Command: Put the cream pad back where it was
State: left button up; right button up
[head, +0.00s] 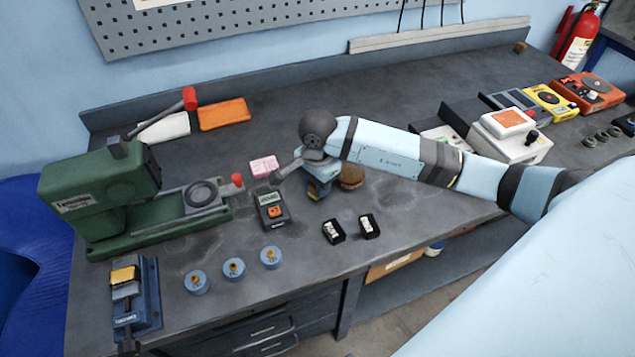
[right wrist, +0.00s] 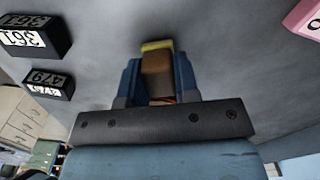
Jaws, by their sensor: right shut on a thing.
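My right gripper (head: 318,190) is low over the middle of the bench, to the right of a small grey meter. Its blue fingers are shut on a small block that I take for the cream pad (right wrist: 156,46). In the right wrist view its far edge looks pale yellow and its near face brown in shadow. The fingers hide most of it, and I cannot tell whether it touches the bench. A pink pad (head: 264,166) lies on the bench left of the gripper; it also shows at the right wrist view's corner (right wrist: 304,20). My left gripper is not in view.
The grey meter (head: 271,210) stands close left of the gripper. A brown round object (head: 351,176) is close right. Two black labelled boxes (head: 333,231) stand in front, several blue discs (head: 234,268) front left. A green machine (head: 100,195) fills the left.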

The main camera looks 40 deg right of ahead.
jog(key=shift+f+b, duration=0.25)
jog(key=shift+b, duration=0.05)
jog(key=o, duration=0.9)
jog(key=shift+r, duration=0.1)
jog(key=shift+c, duration=0.2)
jog(key=shift+r, duration=0.1)
jog(key=shift+r+p, duration=0.25)
jog(key=shift+p, duration=0.1)
notch_tip(320, 180, up, 12)
jog(key=b, duration=0.1)
jog(key=shift+f, duration=0.15)
